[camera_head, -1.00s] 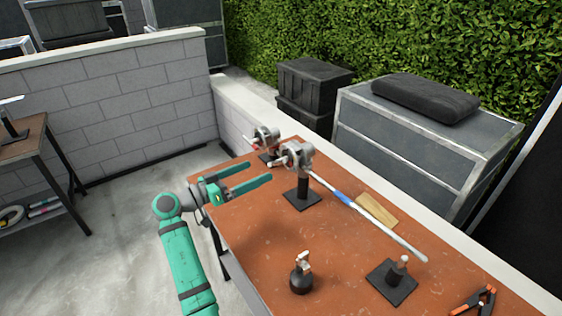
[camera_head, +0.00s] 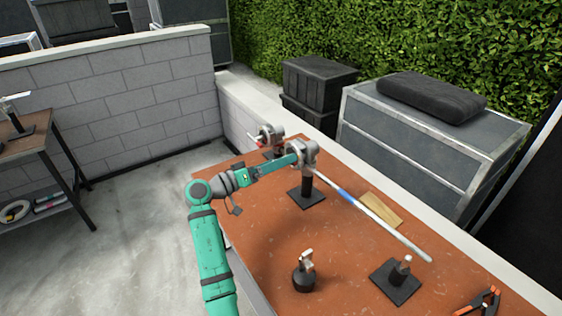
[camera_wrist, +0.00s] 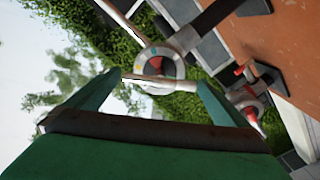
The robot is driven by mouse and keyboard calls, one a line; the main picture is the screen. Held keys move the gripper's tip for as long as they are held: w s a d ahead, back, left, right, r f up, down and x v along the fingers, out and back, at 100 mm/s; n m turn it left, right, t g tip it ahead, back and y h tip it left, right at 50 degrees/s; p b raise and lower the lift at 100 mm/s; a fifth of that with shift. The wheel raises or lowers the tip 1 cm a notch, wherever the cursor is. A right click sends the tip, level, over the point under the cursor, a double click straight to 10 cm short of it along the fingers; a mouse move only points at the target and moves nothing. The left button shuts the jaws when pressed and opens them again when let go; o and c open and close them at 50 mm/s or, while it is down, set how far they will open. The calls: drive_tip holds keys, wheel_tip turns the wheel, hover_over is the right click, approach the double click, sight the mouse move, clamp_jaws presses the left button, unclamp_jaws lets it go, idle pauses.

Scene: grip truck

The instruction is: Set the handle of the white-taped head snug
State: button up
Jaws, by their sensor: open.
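The nearer grip head (camera_head: 303,152) is a round grey head on a black post, with a long silver rod (camera_head: 375,219) through it. In the wrist view the same head (camera_wrist: 160,52) shows a ring face with a red middle, and a pale, whitish handle (camera_wrist: 150,81) crosses in front of it. My gripper (camera_head: 290,160) is open and reaches to this head from the left. I cannot make out tape on the head.
A second head (camera_head: 270,136) with a red handle stands just behind, and shows at the right in the wrist view (camera_wrist: 246,96). A black knobbed base (camera_head: 304,278), a black plate stand (camera_head: 395,283), a wooden block (camera_head: 381,210) and an orange clamp (camera_head: 482,303) lie on the table.

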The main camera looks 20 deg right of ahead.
drive_tip(key=shift+x, duration=0.9)
drive_tip(key=shift+s, duration=0.1)
drive_tip(key=c, duration=0.9)
drive_tip(key=shift+n, duration=0.4)
drive_tip(key=n, duration=0.3)
drive_tip(key=shift+f+n, duration=0.1)
drive_tip(key=shift+n, duration=0.3)
drive_tip(key=shift+c, duration=0.2)
drive_tip(key=n, duration=0.4)
drive_tip(key=shift+n, duration=0.3)
